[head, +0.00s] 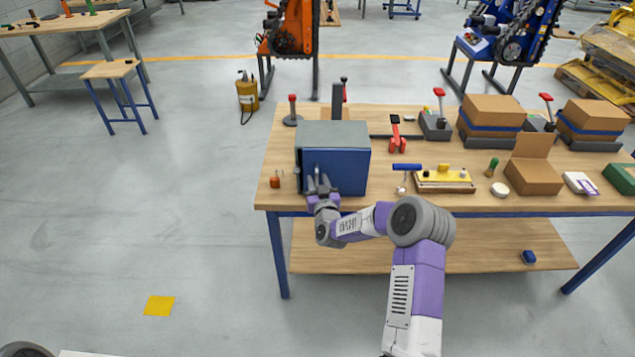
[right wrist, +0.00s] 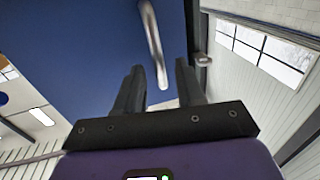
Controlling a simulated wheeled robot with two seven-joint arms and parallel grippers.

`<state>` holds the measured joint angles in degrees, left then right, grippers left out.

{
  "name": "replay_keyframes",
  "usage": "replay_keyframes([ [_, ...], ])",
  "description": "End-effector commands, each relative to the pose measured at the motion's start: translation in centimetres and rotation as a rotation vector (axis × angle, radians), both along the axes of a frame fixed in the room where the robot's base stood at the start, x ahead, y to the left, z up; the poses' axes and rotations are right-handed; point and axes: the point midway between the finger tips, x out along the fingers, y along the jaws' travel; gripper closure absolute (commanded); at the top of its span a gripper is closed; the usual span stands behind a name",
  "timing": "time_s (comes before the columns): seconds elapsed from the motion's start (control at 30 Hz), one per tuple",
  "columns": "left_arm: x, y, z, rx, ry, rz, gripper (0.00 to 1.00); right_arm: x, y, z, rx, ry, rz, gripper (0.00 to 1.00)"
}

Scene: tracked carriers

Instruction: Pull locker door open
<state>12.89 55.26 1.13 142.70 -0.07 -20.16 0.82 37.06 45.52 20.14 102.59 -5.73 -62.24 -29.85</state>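The locker is a small grey box (head: 332,133) with a blue door (head: 348,172), standing at the left end of the workbench. The door looks shut or nearly so. My right gripper (head: 318,184) is at the lower left of the door front. In the right wrist view the blue door (right wrist: 75,45) fills the upper left, and a bent metal handle (right wrist: 152,42) runs down it. The right gripper (right wrist: 160,85) is open there, its dark fingers apart, with the handle's lower end appearing between them. Contact cannot be told. My left gripper is not in view.

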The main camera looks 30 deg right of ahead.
Motion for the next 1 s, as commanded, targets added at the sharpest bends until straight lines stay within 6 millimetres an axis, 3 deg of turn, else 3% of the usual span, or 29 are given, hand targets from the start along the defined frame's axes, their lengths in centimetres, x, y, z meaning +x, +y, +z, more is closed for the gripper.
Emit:
replay_keyframes([
  [0.4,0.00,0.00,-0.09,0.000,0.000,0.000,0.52,0.71,-0.22,0.02,0.001,0.001,0.001,0.62],
  [0.67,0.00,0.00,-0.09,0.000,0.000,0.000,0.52,0.70,-0.23,0.02,0.001,0.001,0.001,1.00],
  [1.0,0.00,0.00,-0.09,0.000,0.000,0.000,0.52,0.68,-0.21,0.01,0.001,0.001,0.001,1.00],
])
